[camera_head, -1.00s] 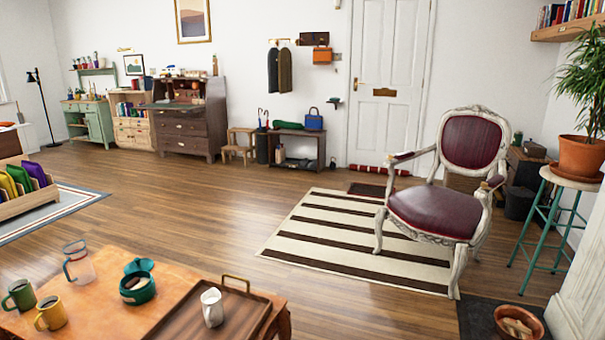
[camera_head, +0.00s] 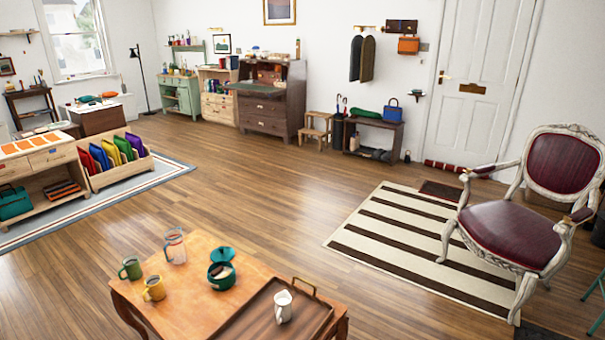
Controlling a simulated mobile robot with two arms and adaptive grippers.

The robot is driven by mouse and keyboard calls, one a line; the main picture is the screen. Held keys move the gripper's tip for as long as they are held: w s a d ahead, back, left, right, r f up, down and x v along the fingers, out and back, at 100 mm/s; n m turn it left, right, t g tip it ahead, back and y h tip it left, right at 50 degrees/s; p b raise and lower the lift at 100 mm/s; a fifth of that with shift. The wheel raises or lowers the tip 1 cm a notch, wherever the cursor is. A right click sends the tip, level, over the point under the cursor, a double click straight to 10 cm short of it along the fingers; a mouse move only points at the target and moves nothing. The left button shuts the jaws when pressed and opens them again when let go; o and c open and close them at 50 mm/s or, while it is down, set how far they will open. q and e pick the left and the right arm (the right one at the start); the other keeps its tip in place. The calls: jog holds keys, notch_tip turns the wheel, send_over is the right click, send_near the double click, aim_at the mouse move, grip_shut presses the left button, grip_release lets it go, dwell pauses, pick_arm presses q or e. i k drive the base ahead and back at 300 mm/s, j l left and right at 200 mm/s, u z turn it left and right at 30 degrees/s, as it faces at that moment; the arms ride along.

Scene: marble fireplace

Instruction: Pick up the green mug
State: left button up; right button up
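The green mug (camera_head: 131,268) stands upright on the left part of the wooden table (camera_head: 190,318), with its handle toward the left. A yellow mug (camera_head: 154,288) stands close beside it, a little nearer and to the right. A clear glass jug (camera_head: 175,246) stands behind and to the right of it. Neither of my grippers shows in the head view.
The table also holds a teal lidded pot (camera_head: 221,270) and a brown tray (camera_head: 252,321) with a white pitcher (camera_head: 283,306). A red armchair (camera_head: 520,215) stands on a striped rug (camera_head: 405,245) at the right. Open wooden floor (camera_head: 255,210) lies behind the table.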

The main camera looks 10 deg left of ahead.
aim_at(129, 271)
jog(key=u, duration=1.3)
